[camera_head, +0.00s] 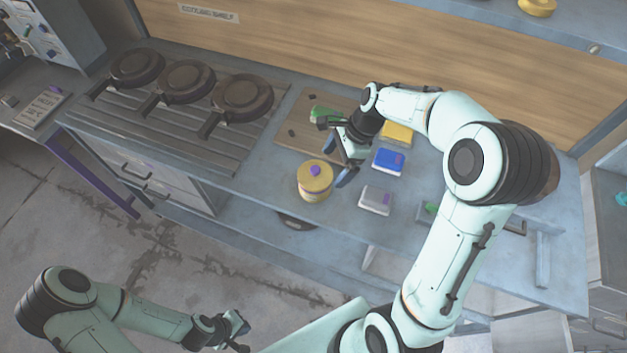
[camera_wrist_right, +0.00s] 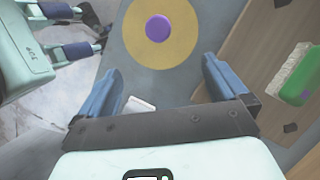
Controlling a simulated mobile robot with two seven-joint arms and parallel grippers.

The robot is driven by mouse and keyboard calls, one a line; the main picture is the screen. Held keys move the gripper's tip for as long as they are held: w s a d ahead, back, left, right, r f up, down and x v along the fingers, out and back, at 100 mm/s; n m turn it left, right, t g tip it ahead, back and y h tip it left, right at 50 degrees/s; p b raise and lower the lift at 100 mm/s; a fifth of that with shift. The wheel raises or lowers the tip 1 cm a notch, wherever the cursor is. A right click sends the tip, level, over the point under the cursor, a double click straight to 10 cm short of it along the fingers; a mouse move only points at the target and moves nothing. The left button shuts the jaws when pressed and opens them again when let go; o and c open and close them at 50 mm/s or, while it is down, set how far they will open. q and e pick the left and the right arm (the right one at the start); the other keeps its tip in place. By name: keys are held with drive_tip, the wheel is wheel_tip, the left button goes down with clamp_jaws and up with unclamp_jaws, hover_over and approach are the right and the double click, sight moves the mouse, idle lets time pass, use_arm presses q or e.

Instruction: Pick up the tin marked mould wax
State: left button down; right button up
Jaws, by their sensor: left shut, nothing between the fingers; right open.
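A round yellow tin (camera_head: 314,188) with a purple knob stands on the grey worktop in the head view. I cannot read a label on it. Its yellow lid (camera_wrist_right: 138,40) and purple knob (camera_wrist_right: 158,27) show at the top middle of the right wrist view. My right gripper (camera_head: 337,150) is open and empty, just to the right of and above the tin in the head view. The tin lies beyond its fingertips (camera_wrist_right: 160,68) and is not between the fingers. My left gripper (camera_head: 239,331) is shut and empty, low and well away from the worktop.
A green brush (camera_head: 322,114) lies on a wooden board (camera_head: 290,140) behind the right gripper. Yellow (camera_head: 398,134), blue (camera_head: 388,161) and pale (camera_head: 375,200) boxes stand to the right. Several dark pans (camera_head: 187,82) sit on the ribbed rack at left. The worktop left of the tin is clear.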

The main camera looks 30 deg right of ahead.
sight(326, 174)
drive_tip(key=x, duration=0.8)
drive_tip(key=shift+w+f, duration=0.3)
drive_tip(key=c, duration=0.7)
